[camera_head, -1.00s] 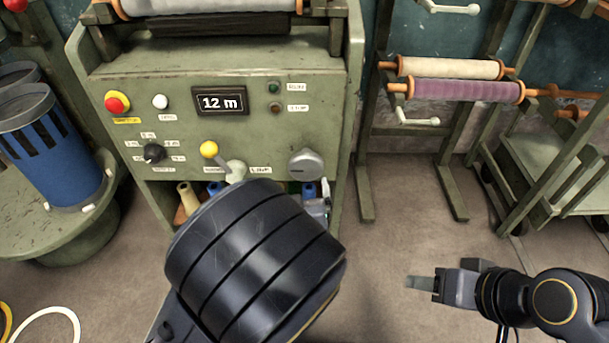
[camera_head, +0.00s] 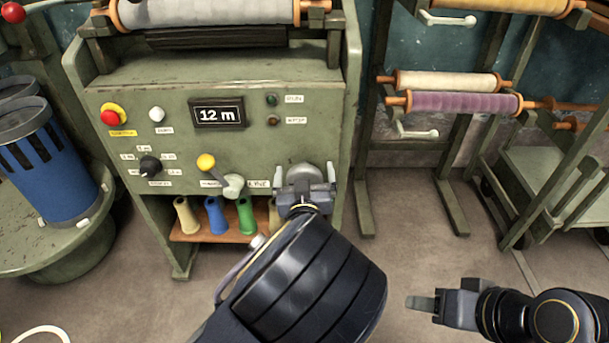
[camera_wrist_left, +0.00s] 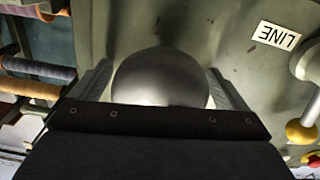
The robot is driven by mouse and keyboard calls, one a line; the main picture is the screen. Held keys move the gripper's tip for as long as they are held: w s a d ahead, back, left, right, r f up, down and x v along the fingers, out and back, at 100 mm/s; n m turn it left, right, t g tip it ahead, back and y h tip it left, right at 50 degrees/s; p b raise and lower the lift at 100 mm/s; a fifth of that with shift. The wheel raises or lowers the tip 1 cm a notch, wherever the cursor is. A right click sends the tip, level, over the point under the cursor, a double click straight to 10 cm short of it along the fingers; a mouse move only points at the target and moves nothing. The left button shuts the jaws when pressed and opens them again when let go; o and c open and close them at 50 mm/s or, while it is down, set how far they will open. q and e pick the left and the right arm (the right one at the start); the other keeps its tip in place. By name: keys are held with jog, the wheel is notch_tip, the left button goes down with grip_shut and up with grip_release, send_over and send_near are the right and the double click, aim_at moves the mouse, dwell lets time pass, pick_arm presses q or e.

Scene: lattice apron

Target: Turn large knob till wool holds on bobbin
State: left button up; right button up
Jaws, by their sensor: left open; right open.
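The large grey knob (camera_head: 304,170) sits at the lower right of the green machine panel (camera_head: 210,145). My left gripper (camera_head: 304,176) is open in front of it, one finger on each side. In the left wrist view the rounded knob (camera_wrist_left: 160,77) fills the space between the fingers; I cannot tell whether they touch it. The gripper hides the knob's lower part and any pointer mark. A roll of pale material (camera_head: 205,11) lies across the top of the machine. My right gripper (camera_head: 424,303) is open and empty at the lower right, away from the machine.
A yellow-tipped lever (camera_head: 206,162), a small black knob (camera_head: 150,165) and a display (camera_head: 218,114) reading 12 m are on the panel. Several thread cones (camera_head: 215,215) stand on the shelf below. Racks with rolls (camera_head: 455,102) stand right, a blue bin (camera_head: 50,165) left.

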pick_arm(q)
jog(key=shift+c, duration=0.5)
jog(key=c, duration=0.9)
